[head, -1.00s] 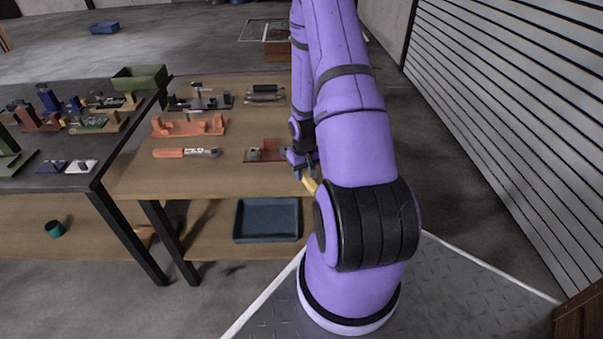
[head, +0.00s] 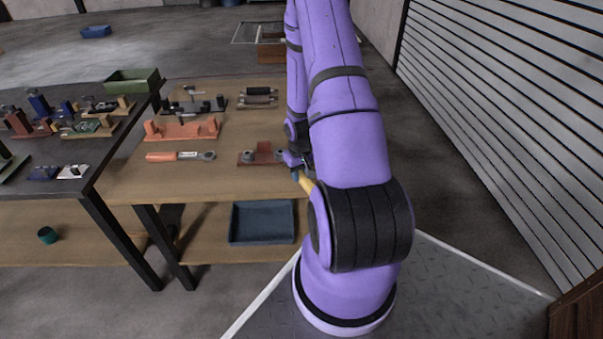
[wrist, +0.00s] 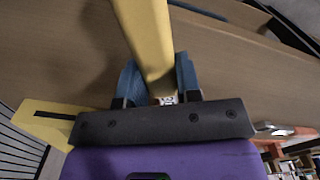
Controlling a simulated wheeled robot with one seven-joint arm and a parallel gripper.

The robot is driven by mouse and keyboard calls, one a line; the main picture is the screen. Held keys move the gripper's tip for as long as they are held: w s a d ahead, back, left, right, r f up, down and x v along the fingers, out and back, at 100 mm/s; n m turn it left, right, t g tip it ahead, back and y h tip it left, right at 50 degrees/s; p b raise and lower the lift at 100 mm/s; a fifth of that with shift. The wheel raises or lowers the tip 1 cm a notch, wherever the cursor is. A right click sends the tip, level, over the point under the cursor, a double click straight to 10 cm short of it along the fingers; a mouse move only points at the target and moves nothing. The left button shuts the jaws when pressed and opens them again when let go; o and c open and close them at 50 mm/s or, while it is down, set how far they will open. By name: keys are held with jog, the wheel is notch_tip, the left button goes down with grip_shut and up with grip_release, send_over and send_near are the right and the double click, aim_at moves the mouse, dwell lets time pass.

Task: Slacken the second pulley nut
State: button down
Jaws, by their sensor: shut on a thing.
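My gripper (head: 299,168) is at the right part of the wooden table, partly hidden by my arm. It is shut on a yellow bar-like tool (head: 306,182). In the wrist view, the tool (wrist: 148,40) runs between the two blue fingers of my gripper (wrist: 159,88), and its working end is not clear. A red-brown fixture (head: 263,149) with two round grey parts lies just left of my gripper. The right grey part (head: 278,155) is close to the gripper; whether they touch, and which part is the second pulley nut, I cannot tell.
An orange-handled ratchet wrench (head: 178,156) lies left of the fixture. An orange fixture (head: 182,130) and dark parts stand behind it. A blue tray (head: 262,224) is on the lower shelf. A dark table (head: 85,178) with several fixtures stands at left.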

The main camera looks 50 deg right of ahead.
dwell(0.3)
jog(key=c, duration=0.7)
grip_release()
jog(key=shift+a, duration=0.1)
jog(key=shift+c, duration=0.2)
jog(key=shift+r, duration=0.1)
notch_tip(320, 180, up, 9)
jog(key=shift+r, duration=0.85)
